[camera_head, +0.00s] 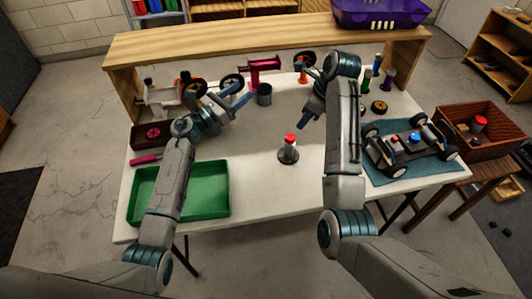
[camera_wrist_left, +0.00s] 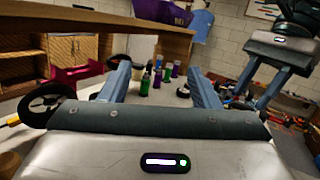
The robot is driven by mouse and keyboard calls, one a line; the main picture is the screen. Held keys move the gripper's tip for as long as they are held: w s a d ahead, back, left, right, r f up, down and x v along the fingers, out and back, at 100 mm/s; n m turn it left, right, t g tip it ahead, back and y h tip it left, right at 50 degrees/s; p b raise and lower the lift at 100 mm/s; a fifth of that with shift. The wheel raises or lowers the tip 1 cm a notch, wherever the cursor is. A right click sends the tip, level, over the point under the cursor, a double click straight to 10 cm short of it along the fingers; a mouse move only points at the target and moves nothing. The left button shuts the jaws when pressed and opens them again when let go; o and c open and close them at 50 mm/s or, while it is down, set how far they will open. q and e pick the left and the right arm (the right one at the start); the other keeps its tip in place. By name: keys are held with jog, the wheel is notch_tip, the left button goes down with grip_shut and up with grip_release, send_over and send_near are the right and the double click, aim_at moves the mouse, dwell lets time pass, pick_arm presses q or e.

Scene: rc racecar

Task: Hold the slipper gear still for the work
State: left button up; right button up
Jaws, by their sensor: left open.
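I cannot single out the slipper gear for certain. A small upright piece with a red top and a dark round base (camera_head: 288,149) stands on the middle of the white table. A pink toothed round part (camera_head: 153,133) lies in a dark brown box at the table's left. My left gripper (camera_head: 243,99) is open over the left-centre table; in the left wrist view its fingers (camera_wrist_left: 160,86) are spread with nothing held between them. My right gripper (camera_head: 304,123) points down behind the red-topped piece, apart from it; its finger gap is too small to judge.
A green tray (camera_head: 181,216) lies front left. A car chassis (camera_head: 408,146) sits on a blue mat at the right. A grey cup (camera_head: 264,94), a magenta stand (camera_head: 262,69) and several bottles (camera_head: 377,64) stand at the back, below a wooden shelf (camera_head: 270,37). The front centre is clear.

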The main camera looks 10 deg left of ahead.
pick_arm(q)
jog(key=s+d+f+m+g, duration=0.2)
jog(key=s+d+f+g, duration=0.1)
jog(key=d+f, duration=0.25)
jog(key=m+g+y, duration=0.2)
jog(key=g+y, duration=0.1)
jog(key=g, duration=0.1)
send_near(292, 151)
jog(key=shift+w+a+f, duration=0.25)
jog(key=shift+w+f, duration=0.75)
jog(key=x, duration=1)
jog(key=shift+d+f, duration=0.1)
jog(key=shift+d, duration=0.2)
